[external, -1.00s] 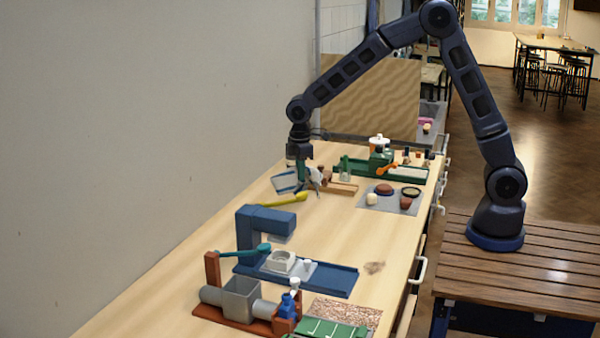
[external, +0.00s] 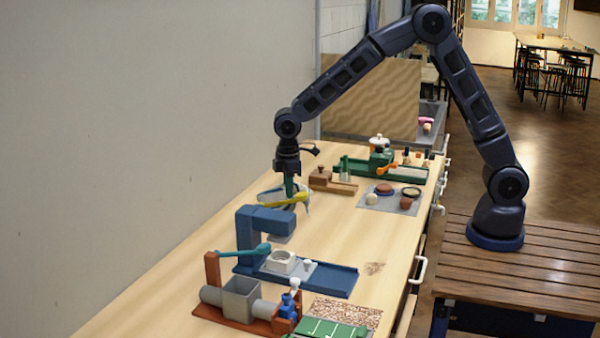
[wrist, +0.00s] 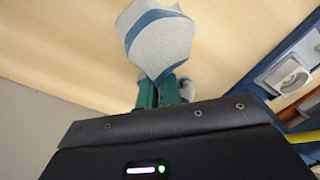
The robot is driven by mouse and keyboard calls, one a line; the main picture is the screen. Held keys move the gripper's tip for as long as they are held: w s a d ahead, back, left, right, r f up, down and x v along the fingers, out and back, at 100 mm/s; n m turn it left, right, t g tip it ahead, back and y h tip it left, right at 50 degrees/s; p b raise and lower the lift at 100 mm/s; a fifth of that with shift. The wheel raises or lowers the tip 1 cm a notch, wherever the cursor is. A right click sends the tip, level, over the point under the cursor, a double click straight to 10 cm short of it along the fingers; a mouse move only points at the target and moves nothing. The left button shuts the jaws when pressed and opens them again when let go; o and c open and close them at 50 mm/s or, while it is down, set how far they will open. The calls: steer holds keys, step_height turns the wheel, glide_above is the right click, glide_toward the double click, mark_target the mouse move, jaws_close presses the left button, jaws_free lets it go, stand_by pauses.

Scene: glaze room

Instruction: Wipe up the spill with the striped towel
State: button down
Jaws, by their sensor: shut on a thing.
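The striped towel, white-grey with blue bands, hangs from my gripper (wrist: 162,90) in the wrist view, where its cloth (wrist: 160,45) spreads beyond the fingertips. In the external view my gripper (external: 290,190) is low over the far left of the bench, shut on the towel (external: 267,192), which is partly hidden behind the gripper and a yellow tool. I cannot tell whether the towel touches the bench. A small brownish blotch (external: 375,267), which looks like the spill, lies on the bench near its right edge, well apart from the towel.
The yellow tool (external: 285,201) lies close to my gripper. A grey mat (external: 385,205) with several small items lies to the right. The bench around the blotch is clear.

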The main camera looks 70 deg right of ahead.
steer(key=shift+f, duration=3.7)
steer(key=c, duration=0.6)
jaws_free()
steer(key=shift+f, duration=0.1)
steer(key=shift+f, duration=0.95)
jaws_close()
steer(key=shift+r, duration=0.3)
steer(key=shift+r, duration=0.1)
